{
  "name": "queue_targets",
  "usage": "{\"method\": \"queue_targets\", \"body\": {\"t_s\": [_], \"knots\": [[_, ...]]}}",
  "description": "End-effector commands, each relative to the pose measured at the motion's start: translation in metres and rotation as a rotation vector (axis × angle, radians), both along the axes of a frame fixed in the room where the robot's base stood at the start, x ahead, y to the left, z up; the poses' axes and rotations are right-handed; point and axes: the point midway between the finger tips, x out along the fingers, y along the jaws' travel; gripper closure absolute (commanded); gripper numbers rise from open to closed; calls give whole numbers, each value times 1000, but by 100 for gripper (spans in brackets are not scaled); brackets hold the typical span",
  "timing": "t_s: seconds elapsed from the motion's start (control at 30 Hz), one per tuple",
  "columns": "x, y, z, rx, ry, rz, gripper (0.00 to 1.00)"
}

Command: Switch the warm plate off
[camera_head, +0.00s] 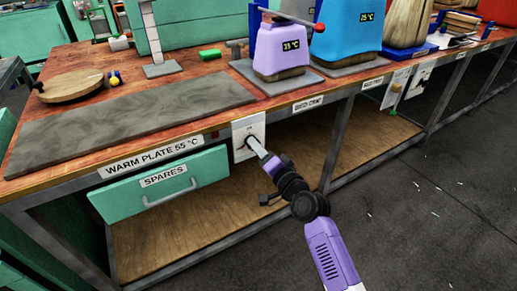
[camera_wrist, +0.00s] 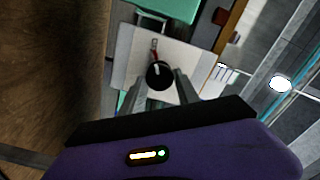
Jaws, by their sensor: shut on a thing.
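The warm plate (camera_head: 130,120) is a long grey slab on the wooden bench, above a label reading "WARM PLATE 55 °C" (camera_head: 150,158). A white switch panel (camera_head: 256,124) is on the bench's front edge, right of that label. In the wrist view the panel (camera_wrist: 190,58) carries a round black knob (camera_wrist: 160,75) with a red mark at its upper side. My gripper (camera_head: 253,143) reaches the panel from the front. In the wrist view its fingers (camera_wrist: 161,80) are shut on the knob, one on each side. The small panel lettering is unreadable.
A green drawer marked "SPARES" (camera_head: 165,188) with a bar handle is left of my gripper, below the bench top. A purple press (camera_head: 281,50) reading 25 °C stands above. More switch panels (camera_head: 396,88) are farther right. Open floor (camera_head: 420,215) lies in front.

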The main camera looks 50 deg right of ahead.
Motion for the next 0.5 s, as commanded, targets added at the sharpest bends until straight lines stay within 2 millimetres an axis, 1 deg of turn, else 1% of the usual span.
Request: {"method": "queue_targets", "body": {"t_s": [0.03, 0.1, 0.13, 0.4, 0.5], "knots": [[0, 1, -2, -1, 5, 2, 58], [0, 1, -2, 0, 5, 2, 45], [0, 1, -2, 0, 4, 1, 41], [0, 0, -1, 0, 1, 0, 41], [-4, 1, -1, 0, 1, 0, 41]]}}
